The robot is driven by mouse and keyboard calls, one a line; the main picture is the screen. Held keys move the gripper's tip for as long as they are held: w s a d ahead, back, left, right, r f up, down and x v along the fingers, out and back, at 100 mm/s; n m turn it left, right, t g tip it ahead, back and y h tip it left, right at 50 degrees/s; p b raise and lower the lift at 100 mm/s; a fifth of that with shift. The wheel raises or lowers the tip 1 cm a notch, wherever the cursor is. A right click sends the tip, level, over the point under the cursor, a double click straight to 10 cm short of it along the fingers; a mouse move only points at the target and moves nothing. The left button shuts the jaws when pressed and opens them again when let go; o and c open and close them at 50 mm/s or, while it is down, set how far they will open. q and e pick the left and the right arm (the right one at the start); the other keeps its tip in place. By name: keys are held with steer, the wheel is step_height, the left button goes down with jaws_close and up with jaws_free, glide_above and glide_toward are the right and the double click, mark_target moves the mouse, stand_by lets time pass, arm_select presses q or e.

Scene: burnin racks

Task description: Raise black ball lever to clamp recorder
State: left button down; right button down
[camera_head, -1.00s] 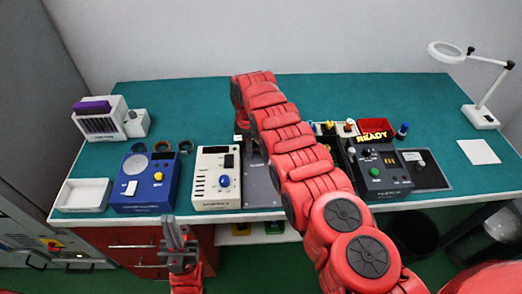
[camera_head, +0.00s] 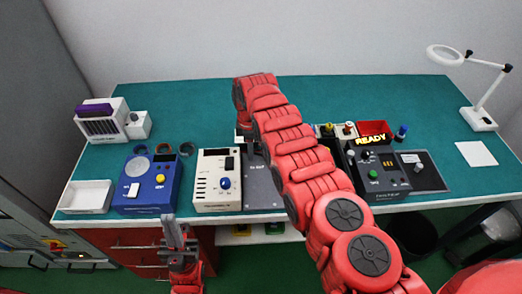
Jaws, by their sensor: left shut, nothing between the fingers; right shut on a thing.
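I see no black ball lever; the red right arm (camera_head: 297,155) crosses the middle of the bench and covers that area. A dark grey plate (camera_head: 260,190) shows partly beside this arm, and I cannot make out a recorder on it. My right gripper is hidden behind its own arm. My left gripper (camera_head: 174,232) is shut and empty, low in front of the bench's front edge, apart from the devices. A cream device with a blue knob (camera_head: 216,190) stands left of the plate.
A blue device (camera_head: 147,198), a white tray (camera_head: 85,197) and a white rack (camera_head: 100,125) stand at the left. A black device (camera_head: 380,185), a red bin (camera_head: 373,127) and a magnifier lamp (camera_head: 480,119) are at the right. The green bench top's back is mostly clear.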

steer(key=shift+d+r+p, duration=0.65)
steer(key=shift+r+p, duration=0.2)
steer(key=shift+p, duration=0.5)
steer(key=shift+d+r+p, duration=0.2)
steer(key=shift+d+p, duration=0.1)
steer(key=shift+w, duration=0.1)
steer(key=shift+d+r+p, duration=0.25)
steer(key=shift+r+p, duration=0.05)
steer(key=shift+p, duration=0.25)
steer(key=shift+d+r+p, duration=0.2)
steer(key=shift+d+p, duration=0.2)
steer(key=shift+d, duration=0.15)
steer(key=shift+d+r+p, duration=0.15)
steer(key=shift+d+p, duration=0.2)
steer(key=shift+d, duration=0.8)
steer(key=shift+d, duration=0.1)
steer(key=shift+d, duration=0.35)
